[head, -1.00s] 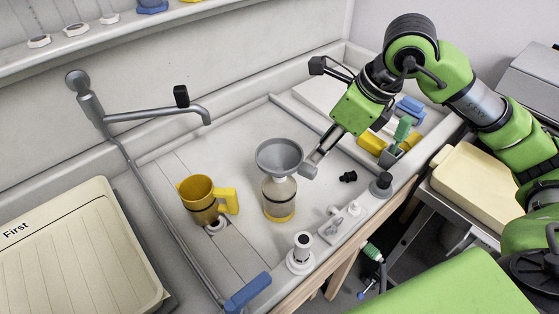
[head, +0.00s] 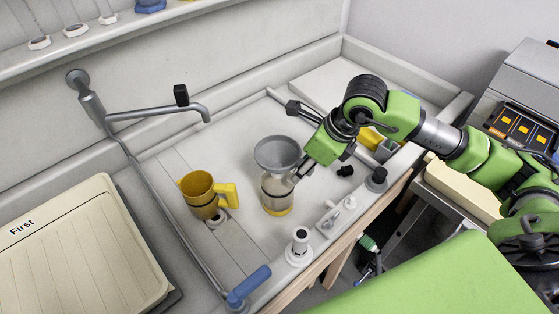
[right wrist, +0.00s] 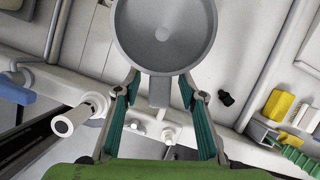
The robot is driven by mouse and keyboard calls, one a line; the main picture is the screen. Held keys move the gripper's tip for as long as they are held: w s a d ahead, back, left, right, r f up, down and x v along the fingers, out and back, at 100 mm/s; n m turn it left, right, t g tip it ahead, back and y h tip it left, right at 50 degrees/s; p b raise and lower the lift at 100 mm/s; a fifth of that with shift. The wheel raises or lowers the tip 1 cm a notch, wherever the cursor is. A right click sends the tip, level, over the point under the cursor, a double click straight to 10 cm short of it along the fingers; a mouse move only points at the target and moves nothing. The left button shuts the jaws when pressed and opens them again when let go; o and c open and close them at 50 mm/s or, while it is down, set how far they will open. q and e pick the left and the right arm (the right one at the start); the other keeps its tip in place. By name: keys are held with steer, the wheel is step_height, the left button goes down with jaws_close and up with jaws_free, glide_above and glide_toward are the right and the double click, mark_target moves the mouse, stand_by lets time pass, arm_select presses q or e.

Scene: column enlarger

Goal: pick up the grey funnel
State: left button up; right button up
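The grey funnel (head: 277,152) sits upright in the mouth of a clear bottle with a yellow base (head: 278,194) on the sink deck. In the right wrist view the funnel's round bowl (right wrist: 165,32) fills the top middle, and its flat grey tab (right wrist: 160,92) points toward my gripper. My right gripper (right wrist: 160,82) is open, with one teal-padded finger on each side of the tab and a gap to both. In the head view the right gripper (head: 299,172) is at the funnel's right side, its fingers partly hidden. My left gripper is not in view.
A yellow mug (head: 200,197) stands left of the bottle. A white-topped knob (head: 300,246) and small fittings line the front edge. A black piece (head: 345,170) lies to the right. A grey swing-arm tap (head: 150,114) reaches over the back left.

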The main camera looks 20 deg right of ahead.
jaws_close()
steer(key=shift+r, duration=0.15)
